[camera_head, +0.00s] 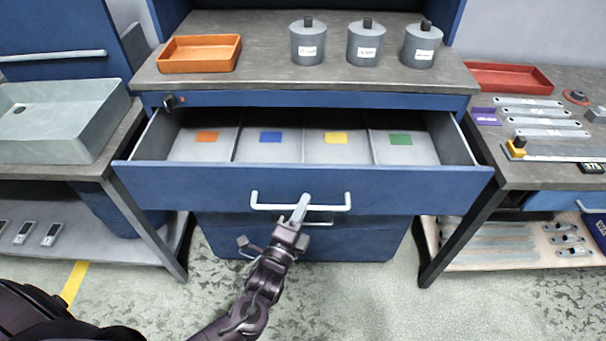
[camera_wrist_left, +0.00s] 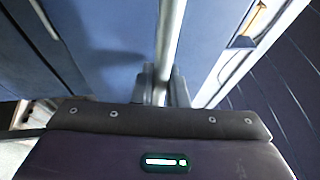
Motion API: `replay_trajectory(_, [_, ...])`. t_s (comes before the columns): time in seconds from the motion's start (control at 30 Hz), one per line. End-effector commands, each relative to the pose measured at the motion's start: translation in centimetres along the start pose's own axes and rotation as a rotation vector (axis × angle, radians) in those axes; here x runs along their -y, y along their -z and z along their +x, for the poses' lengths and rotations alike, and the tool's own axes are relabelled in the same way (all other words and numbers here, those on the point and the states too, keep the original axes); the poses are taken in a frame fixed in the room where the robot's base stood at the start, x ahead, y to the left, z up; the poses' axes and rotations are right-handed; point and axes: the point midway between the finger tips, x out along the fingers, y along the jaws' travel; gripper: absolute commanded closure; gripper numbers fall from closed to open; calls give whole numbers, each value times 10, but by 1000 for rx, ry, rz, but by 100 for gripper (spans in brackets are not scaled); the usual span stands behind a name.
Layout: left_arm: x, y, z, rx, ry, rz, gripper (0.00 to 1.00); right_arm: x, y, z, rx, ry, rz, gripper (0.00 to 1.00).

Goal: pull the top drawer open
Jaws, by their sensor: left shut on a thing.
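The top drawer (camera_head: 200,181) of the blue cabinet stands pulled well out in the head view, with a blue front. Inside are compartments marked with orange, blue, yellow and green squares. Its pale bar handle (camera_head: 325,207) runs across the front. In the left wrist view the handle (camera_wrist_left: 172,35) runs between the fingers of the left gripper (camera_wrist_left: 163,88). The fingers hide part of the bar. My right gripper is not in view.
An orange tray (camera_head: 200,54) and three grey lidded canisters (camera_head: 365,43) stand on the cabinet top. A bench with a grey bin (camera_head: 60,120) is at left. A bench with a red tray (camera_head: 508,78) and metal brackets is at right. Floor in front is clear.

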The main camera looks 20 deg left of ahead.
Motion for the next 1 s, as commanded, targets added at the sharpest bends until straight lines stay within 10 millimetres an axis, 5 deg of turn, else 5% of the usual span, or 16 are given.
replay_trajectory(0.2, [17, 23, -56, -1, 0, -1, 100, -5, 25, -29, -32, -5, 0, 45])
replay_trajectory(0.4, [22, 37, -89, -1, 1, 0, 100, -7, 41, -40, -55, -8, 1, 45])
replay_trajectory(1.0, [23, 44, -107, 0, 5, 1, 100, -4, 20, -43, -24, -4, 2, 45])
